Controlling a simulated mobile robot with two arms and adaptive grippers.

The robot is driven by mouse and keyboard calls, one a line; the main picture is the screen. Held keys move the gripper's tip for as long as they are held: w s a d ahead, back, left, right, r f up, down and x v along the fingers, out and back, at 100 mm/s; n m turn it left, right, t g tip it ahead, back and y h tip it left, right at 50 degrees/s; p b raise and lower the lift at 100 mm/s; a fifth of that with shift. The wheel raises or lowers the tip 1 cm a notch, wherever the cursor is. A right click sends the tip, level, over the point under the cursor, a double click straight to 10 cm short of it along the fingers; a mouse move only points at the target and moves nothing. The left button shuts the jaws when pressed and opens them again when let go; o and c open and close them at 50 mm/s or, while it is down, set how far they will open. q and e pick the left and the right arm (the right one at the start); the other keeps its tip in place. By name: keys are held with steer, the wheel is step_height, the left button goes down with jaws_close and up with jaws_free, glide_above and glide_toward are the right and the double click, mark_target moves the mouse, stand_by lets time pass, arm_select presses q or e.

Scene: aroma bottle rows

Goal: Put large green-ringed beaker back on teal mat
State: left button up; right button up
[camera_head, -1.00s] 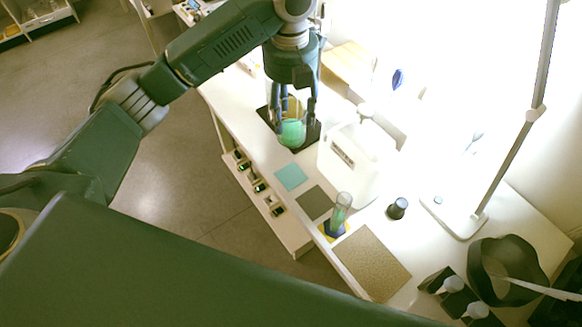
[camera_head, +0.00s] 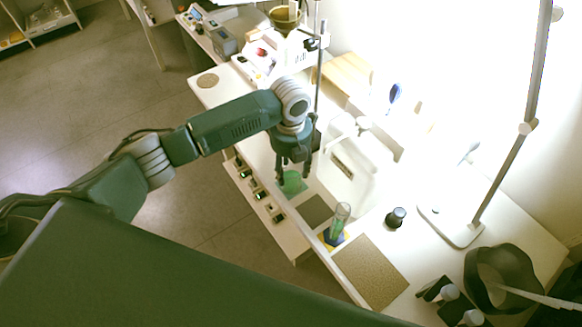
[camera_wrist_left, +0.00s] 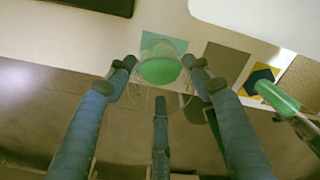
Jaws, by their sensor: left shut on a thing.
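My left gripper (camera_head: 292,178) points down with its fingers shut around a clear beaker (camera_head: 292,184) holding green liquid. The beaker also shows between the fingers in the left wrist view (camera_wrist_left: 160,71). It hangs over the teal mat, which shows behind and around the beaker in the left wrist view (camera_wrist_left: 178,45). In the head view the beaker and fingers cover most of the mat. I cannot tell whether the beaker's base touches it. Any green ring on the beaker is hard to make out. My right gripper is not in view.
A dark grey mat (camera_head: 317,210) lies beside the teal one. A brown speckled mat (camera_head: 371,270) lies nearer.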

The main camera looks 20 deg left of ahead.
arm_select(q)
steer(key=shift+f, duration=0.1)
steer(key=o, duration=1.4)
steer(key=shift+f, duration=0.1)
steer(key=shift+c, duration=0.2)
step_height(320, 180, up, 12)
steer(key=b, duration=0.1)
steer(key=shift+r, duration=0.2)
steer(key=shift+f, duration=0.1)
